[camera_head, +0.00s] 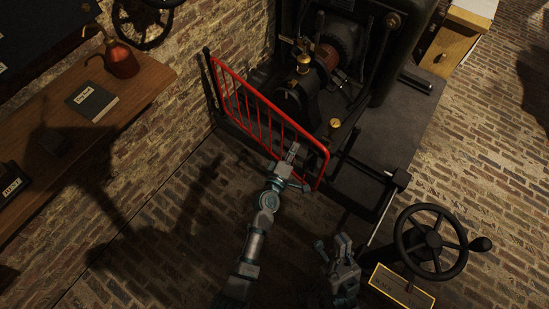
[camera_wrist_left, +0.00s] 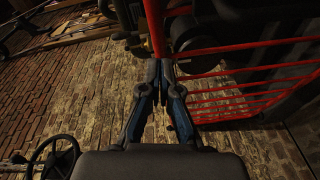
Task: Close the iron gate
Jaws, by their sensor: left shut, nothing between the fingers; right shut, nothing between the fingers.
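The red iron gate (camera_head: 272,106) has several vertical bars. Its left end is at a dark post (camera_head: 211,85) by the brick wall, and its right end stands out over the floor, apart from the black post (camera_head: 399,180) at right. My left gripper (camera_head: 292,150) is shut and empty, near the gate's lower right part. In the left wrist view, the shut fingertips (camera_wrist_left: 166,68) are close to a red upright (camera_wrist_left: 155,30) of the gate; contact cannot be told. My right gripper (camera_head: 343,248) is shut and empty, low in the head view, apart from the gate.
A dark machine (camera_head: 340,60) stands behind the gate on a grey platform (camera_head: 395,135). A black handwheel (camera_head: 432,240) and a yellow-edged plate (camera_head: 402,287) are at lower right. A wooden bench (camera_head: 140,85) runs along the left wall. Brick floor between is free.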

